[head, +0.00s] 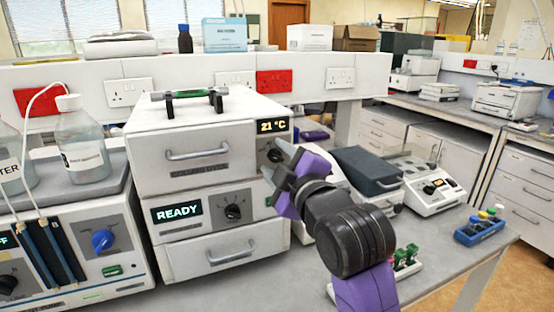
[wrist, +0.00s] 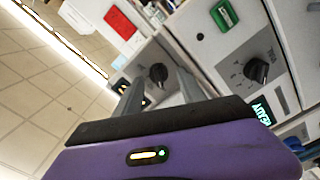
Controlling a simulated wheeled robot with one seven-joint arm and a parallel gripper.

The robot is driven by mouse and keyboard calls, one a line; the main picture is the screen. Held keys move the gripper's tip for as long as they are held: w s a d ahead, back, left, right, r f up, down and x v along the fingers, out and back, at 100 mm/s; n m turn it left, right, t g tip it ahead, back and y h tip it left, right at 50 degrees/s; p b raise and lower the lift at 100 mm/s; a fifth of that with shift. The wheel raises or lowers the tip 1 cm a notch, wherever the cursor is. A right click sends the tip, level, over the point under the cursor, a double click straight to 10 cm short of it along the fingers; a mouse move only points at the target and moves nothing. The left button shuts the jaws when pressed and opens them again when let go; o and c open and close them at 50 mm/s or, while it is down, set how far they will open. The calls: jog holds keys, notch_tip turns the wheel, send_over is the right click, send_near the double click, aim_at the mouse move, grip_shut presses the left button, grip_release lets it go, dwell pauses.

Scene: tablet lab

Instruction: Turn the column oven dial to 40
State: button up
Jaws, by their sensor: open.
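The column oven (head: 185,152) is the top white unit of the stack, with a display (head: 273,126) reading 21 °C. Its dark dial (head: 275,155) sits below the display, partly hidden by my gripper in the head view. In the wrist view a dark round dial (wrist: 158,73) shows on a grey panel, between and beyond the two grey fingers. My gripper (wrist: 159,82) is open and empty. In the head view my gripper (head: 279,168) is just in front of the oven's right side; I cannot tell whether it touches the dial.
Below is a unit with a READY display (head: 178,211) and its own black dial (head: 232,211), also in the wrist view (wrist: 257,70). A blue-dial pump unit (head: 103,241) stands left. A dark-lidded box (head: 367,170) and white balance-like device (head: 432,188) stand right.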

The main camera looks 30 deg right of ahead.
grip_shut()
jog(key=shift+m, duration=0.4)
jog(key=m+p, duration=0.2)
jog(key=shift+r+m, duration=0.15)
jog(key=shift+m, duration=0.25)
jog(key=m+p, duration=0.1)
jog(key=m, duration=0.1)
jog(key=m+p, duration=0.1)
jog(key=m, duration=0.1)
jog(key=shift+d+m, duration=0.2)
jog(key=shift+m, duration=0.1)
jog(key=m+p, duration=0.1)
jog(key=m, duration=0.2)
jog(key=shift+d, duration=0.1)
jog(key=shift+d+m+p, duration=0.15)
jog(key=shift+m+p, duration=0.55)
jog(key=shift+m, duration=1.5)
